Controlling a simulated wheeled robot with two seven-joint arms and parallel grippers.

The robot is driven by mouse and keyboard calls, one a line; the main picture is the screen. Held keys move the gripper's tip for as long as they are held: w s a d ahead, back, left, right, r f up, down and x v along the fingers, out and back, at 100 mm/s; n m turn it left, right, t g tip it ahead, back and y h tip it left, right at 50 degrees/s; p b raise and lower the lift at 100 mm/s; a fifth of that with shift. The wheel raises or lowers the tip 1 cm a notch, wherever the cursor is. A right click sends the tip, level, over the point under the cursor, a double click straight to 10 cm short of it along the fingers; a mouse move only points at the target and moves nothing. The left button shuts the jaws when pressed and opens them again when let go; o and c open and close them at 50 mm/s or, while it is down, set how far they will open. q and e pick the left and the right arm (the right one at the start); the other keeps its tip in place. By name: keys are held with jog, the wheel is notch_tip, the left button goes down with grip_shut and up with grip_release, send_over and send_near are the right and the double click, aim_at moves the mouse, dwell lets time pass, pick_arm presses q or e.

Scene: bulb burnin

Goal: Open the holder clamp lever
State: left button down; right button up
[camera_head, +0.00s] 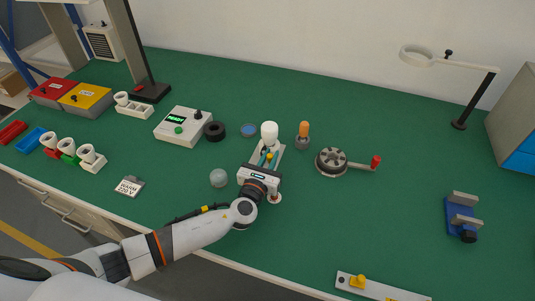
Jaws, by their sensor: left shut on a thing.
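A holder (275,153) with a white bulb (269,132) at its far end stands mid-table on the green mat. My left gripper (266,163) reaches over the near part of the holder from the front. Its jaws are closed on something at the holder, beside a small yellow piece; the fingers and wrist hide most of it. I take the gripped thing to be the clamp lever, though its shape and angle are hidden. My right gripper is not in view.
A tester box (183,127) with a green display and a black ring (215,131) stand left of the holder. A clear dome (219,178) sits close to my left wrist. An orange-handled tool (303,134) and a crank wheel (332,161) stand right. Open mat lies farther right.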

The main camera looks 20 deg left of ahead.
pick_arm(q)
jog(key=y, duration=0.1)
jog(key=n+y, duration=0.2)
jog(key=shift+w+d, duration=0.25)
jog(key=shift+d, duration=0.15)
jog(key=n+y, duration=0.2)
jog(key=w+g+y, duration=0.1)
jog(key=y, duration=0.1)
jog(key=shift+d+n, duration=0.25)
jog(key=shift+n, duration=0.15)
jog(key=n+g+y+b, duration=0.1)
jog(key=y, duration=0.1)
jog(key=w+n+g+y+b, duration=0.1)
jog(key=n+y+b, duration=0.1)
jog(key=y, duration=0.1)
jog(key=shift+w+d+f+g, duration=0.1)
jog(key=shift+d+g, duration=0.05)
jog(key=shift+g, duration=0.15)
jog(key=shift+w+n+g+y+b, duration=0.2)
jog(key=shift+n+g+y+b, duration=0.35)
jog(key=shift+n+y, duration=0.2)
jog(key=shift+r, duration=0.2)
jog(key=c, duration=1.4)
grip_release()
jog(key=shift+o, duration=0.2)
